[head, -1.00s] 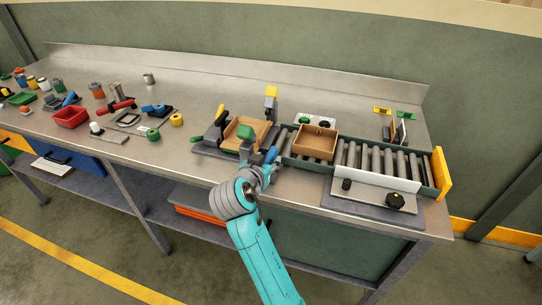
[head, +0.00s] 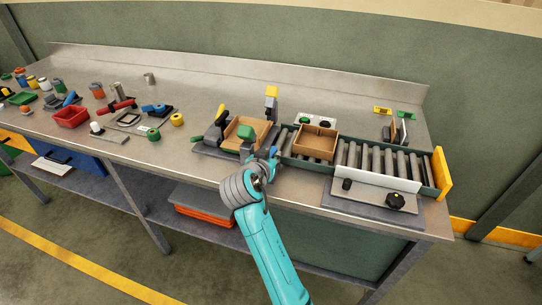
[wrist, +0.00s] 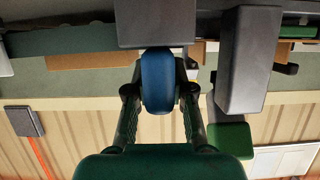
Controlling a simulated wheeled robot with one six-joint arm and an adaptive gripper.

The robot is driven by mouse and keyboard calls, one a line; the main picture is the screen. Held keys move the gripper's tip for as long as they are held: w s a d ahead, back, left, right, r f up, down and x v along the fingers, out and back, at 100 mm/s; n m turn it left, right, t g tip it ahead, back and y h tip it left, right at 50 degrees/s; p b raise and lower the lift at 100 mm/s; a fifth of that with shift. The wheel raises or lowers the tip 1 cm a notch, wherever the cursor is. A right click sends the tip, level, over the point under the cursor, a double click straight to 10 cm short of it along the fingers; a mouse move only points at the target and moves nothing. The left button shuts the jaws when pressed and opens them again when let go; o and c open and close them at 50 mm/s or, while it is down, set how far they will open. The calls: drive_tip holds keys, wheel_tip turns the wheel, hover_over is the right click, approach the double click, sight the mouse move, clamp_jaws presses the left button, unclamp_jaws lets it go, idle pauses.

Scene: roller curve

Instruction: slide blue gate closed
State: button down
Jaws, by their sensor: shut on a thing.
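The blue gate's rounded blue handle (wrist: 158,80) fills the gap between my fingers in the wrist view, below a dark grey block (wrist: 156,22). My gripper (wrist: 158,98) is shut on it, with one dark finger on each side. In the head view the blue handle (head: 273,152) is a small patch at the left end of the roller conveyor (head: 350,158). My gripper (head: 266,163) is there at the bench's front side, partly hiding it. The gate panel itself cannot be made out clearly.
A wooden box (head: 316,143) sits on the rollers just right of the handle. A white front plate (head: 375,180) with a black knob (head: 395,201) stands at the right.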

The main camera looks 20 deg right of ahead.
sight(272, 149)
drive_tip(key=shift+w+d+r, duration=0.1)
drive_tip(key=shift+w+d, duration=0.55)
drive_tip(key=shift+w, duration=0.25)
drive_tip(key=shift+w+d, duration=0.6)
drive_tip(key=shift+w, duration=0.25)
drive_tip(key=c, duration=1)
unclamp_jaws()
drive_tip(key=v, duration=1.1)
drive_tip(key=shift+s+a, duration=0.25)
drive_tip(key=shift+s, duration=0.1)
